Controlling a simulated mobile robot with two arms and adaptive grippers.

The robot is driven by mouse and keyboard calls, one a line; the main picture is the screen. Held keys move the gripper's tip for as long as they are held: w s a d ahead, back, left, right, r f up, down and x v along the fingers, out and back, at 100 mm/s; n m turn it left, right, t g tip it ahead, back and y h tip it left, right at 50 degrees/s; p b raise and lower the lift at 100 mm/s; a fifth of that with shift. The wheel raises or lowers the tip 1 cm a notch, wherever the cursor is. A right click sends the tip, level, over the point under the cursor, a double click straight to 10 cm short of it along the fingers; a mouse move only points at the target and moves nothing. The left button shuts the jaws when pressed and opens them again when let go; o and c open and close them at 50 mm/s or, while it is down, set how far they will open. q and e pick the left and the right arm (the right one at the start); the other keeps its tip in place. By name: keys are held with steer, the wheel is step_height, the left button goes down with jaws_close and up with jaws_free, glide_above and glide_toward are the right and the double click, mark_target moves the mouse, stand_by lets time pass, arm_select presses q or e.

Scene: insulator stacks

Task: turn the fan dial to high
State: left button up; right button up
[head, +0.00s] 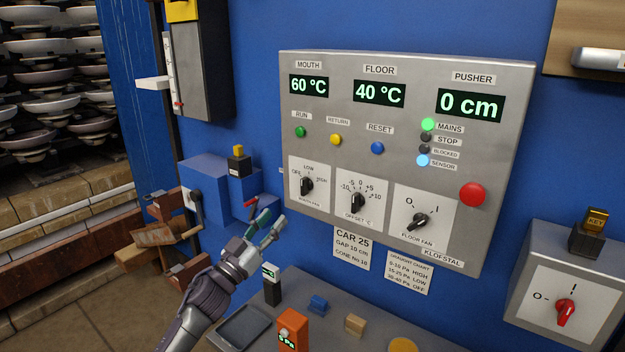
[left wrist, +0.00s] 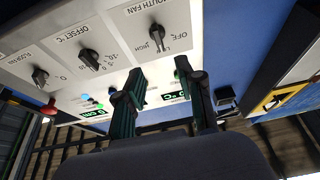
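The mouth fan dial (head: 306,186) is a black knob on a white plate marked OFF, LOW and HIGH, low on the left of the grey control panel (head: 400,75). Its pointer looks turned towards the LOW side, but the exact setting is too small to tell. The dial also shows at the top of the left wrist view (left wrist: 156,38). My left gripper (head: 273,219) is below and left of the dial, apart from it. In the left wrist view its two green-padded fingers (left wrist: 160,85) stand apart with nothing between them. My right gripper is not in view.
The offset dial (head: 358,200) and floor fan switch (head: 418,220) sit right of the mouth fan dial. A red button (head: 473,194) is at the panel's right. An orange meter (head: 292,328) and small blocks stand on the shelf below. A blue box (head: 205,185) is left.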

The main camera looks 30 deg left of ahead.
arm_select(q)
steer(key=p, duration=0.2)
glide_toward(302, 184)
steer(key=w+r, duration=0.2)
steer(key=x, duration=0.3)
steer(key=f+p+x, duration=0.1)
steer(key=x, duration=0.1)
steer(key=shift+w+d+r, duration=0.1)
steer(key=shift+w+r, duration=0.05)
steer(key=shift+w, duration=0.45)
steer(key=shift+w+r, duration=0.15)
steer(key=shift+w, duration=0.45)
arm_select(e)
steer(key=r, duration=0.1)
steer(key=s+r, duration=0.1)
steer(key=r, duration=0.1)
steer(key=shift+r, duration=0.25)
arm_select(q)
steer(key=shift+c, duration=0.5)
steer(key=c, duration=0.5)
steer(key=shift+s+r, duration=0.1)
steer(key=shift+s, duration=0.1)
jaws_close()
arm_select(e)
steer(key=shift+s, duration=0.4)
